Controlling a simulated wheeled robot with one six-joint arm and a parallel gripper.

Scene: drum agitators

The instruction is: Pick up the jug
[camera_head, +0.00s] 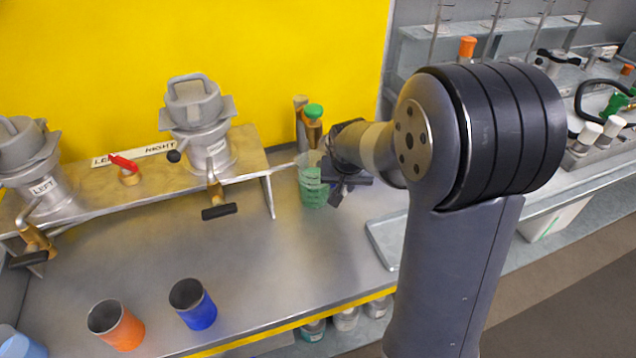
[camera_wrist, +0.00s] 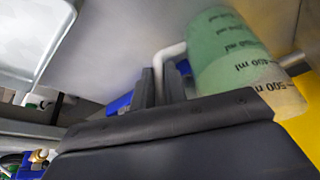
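The jug (camera_head: 312,190) is a translucent measuring jug with green contents, near the back of the bench, right of the shelf with the two grey vessels. My gripper (camera_head: 345,180) is at its right side in the head view, partly hidden by my own arm. In the wrist view the jug (camera_wrist: 232,55) shows ml marks and a pale handle. The two dark fingers of my gripper (camera_wrist: 160,85) are close together, with the handle between them and filling the gap. Whether the jug touches the bench is hard to tell.
An orange cup (camera_head: 117,326) and a blue cup (camera_head: 193,304) stand at the front of the bench. A green-capped bottle (camera_head: 313,125) stands just behind the jug. A black-handled valve (camera_head: 219,211) juts out to its left. A grey tray (camera_head: 383,240) lies to the right.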

